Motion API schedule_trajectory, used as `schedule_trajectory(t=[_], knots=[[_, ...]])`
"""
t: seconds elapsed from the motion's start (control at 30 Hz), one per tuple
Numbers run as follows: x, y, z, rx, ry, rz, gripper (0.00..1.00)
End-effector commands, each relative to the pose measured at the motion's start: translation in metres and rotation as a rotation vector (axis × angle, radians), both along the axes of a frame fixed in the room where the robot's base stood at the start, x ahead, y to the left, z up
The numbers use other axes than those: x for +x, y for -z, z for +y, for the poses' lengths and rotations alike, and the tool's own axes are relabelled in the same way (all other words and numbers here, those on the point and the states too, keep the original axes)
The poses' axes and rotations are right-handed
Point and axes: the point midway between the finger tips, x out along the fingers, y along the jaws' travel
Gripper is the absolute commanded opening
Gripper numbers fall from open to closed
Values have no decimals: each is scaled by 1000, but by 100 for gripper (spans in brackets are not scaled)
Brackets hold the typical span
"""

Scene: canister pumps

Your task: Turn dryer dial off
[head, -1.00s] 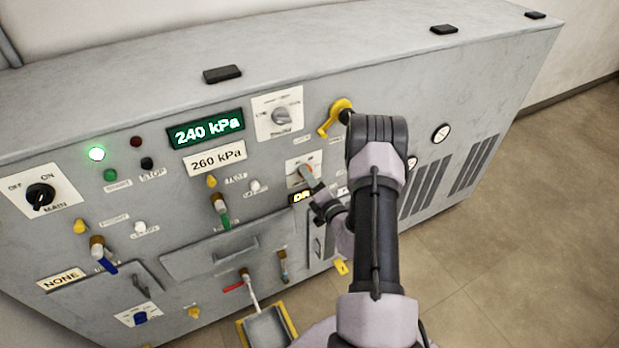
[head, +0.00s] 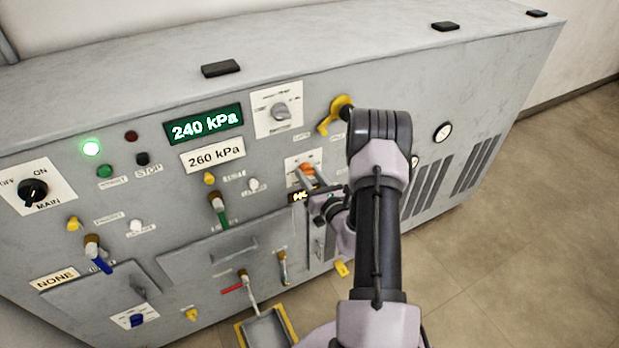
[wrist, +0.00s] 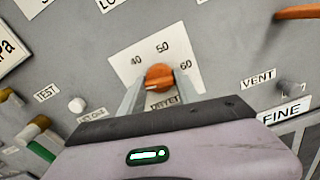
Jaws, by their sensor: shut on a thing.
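The dryer dial is an orange knob (wrist: 159,76) on a white plate marked 40, 50 and 60, with a partly covered label below it. In the head view the dial (head: 304,169) shows as a small orange spot near the panel's middle. My gripper (wrist: 160,88) has one grey finger on each side of the knob and is shut on it. In the head view my gripper (head: 308,178) reaches the dial from the lower right. The fingers hide the knob's sides, and I cannot tell which mark its pointer faces.
A yellow lever (head: 338,114) is above right, close to my arm. A timer-like knob (head: 281,112) is above. A vent valve (wrist: 290,88) and white button (wrist: 77,104) flank the dial.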

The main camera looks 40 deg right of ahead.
Motion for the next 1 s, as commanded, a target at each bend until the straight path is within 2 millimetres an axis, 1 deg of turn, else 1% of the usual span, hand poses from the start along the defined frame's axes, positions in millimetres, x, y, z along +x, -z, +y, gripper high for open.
schedule_trajectory(t=[0.2, 0.4, 0.67, 1.0], knots=[[0, 2, 0, -118, 0, 29, 0], [0, 2, 0, -184, 1, 46, 0], [0, 1, 0, -216, 1, 54, 0], [0, 1, 0, -217, -1, 55, 0]])
